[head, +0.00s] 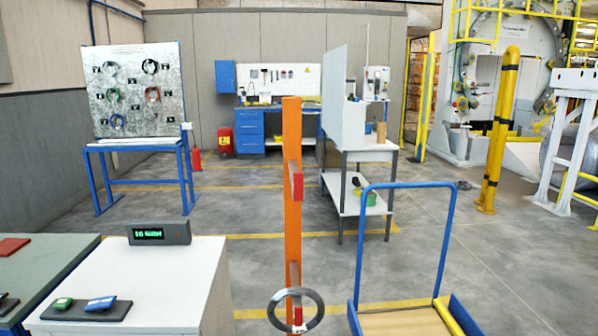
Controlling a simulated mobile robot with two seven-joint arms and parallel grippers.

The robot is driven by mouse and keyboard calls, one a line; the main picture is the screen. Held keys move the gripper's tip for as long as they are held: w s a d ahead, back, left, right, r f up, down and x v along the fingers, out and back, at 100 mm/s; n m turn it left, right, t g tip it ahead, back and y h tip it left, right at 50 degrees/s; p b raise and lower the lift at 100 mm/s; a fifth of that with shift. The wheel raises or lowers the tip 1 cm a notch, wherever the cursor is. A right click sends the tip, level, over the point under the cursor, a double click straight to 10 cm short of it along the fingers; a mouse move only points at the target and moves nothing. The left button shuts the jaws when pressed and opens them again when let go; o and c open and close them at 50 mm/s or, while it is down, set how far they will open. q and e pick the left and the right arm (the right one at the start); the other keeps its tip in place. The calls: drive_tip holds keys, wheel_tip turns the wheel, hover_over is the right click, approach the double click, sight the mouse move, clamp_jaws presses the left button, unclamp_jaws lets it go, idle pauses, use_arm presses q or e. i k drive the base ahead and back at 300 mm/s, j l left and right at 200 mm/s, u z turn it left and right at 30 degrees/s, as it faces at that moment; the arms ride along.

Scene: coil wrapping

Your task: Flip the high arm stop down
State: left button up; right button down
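An upright orange post (291,215) stands in the middle of the head view. A red piece (298,187) sits at the end of a short arm on its upper part and looks like the high arm stop. It appears to point upward. A second red piece (298,316) shows lower on the post, within the opening of a grey metal ring (277,322). Whether the ring hangs on the lower arm cannot be told for sure. Neither of my grippers is in view.
A blue-framed cart (446,245) stands at the right front. A white cabinet (190,270) with a display box (160,233) stands at the left front. A white table with a panel (343,120) stands behind the post. Open floor lies left of the post.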

sight(298, 177)
drive_tip(key=i+l, duration=0.35)
drive_tip(key=l, duration=0.15)
drive_tip(key=i+l, duration=0.35)
drive_tip(key=l, duration=0.15)
drive_tip(key=i+l, duration=0.3)
drive_tip(key=l, duration=0.2)
drive_tip(key=u, duration=1.65)
